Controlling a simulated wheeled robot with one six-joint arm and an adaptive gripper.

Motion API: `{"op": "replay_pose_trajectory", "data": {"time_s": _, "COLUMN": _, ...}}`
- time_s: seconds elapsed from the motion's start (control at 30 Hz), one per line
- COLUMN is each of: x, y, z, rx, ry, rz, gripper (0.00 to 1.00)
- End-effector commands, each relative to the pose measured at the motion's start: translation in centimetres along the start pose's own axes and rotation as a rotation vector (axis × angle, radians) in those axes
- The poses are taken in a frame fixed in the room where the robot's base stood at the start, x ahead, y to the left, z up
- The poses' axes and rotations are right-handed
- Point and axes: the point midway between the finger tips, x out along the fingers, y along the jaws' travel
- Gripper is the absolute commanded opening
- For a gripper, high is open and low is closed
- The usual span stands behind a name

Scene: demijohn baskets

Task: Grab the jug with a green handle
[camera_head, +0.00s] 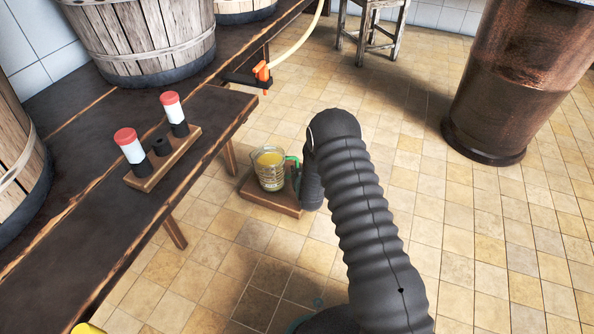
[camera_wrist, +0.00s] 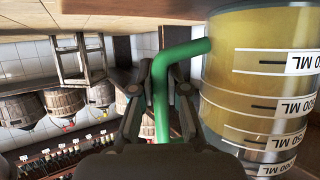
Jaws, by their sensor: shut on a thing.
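The jug (camera_head: 268,174) is clear, with measuring marks and yellow liquid inside, and has a green handle (camera_head: 292,163) on its right side. It stands upright on a small wooden board (camera_head: 262,197) low by the floor. The green handle (camera_wrist: 163,90) runs between the two dark fingers of my gripper (camera_wrist: 161,95). My gripper is shut on the handle. In the head view my dark ribbed arm hides most of the gripper.
A dark wooden bench (camera_head: 75,110) on the left holds barrels (camera_head: 140,35) and a small rack (camera_head: 165,158) with red-capped vials. An orange tap with a hose (camera_head: 262,72) is at the bench edge. A copper vessel (camera_head: 515,85) stands right. Tiled floor (camera_head: 470,220) is clear on the right.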

Motion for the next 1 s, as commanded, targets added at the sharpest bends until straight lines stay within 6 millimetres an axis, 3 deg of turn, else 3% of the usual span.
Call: {"op": "replay_pose_trajectory", "data": {"time_s": 1.0, "x": -2.4, "y": -0.5, "z": 0.1, "rx": 0.002, "ry": 0.008, "rz": -0.001, "gripper": 0.0}}
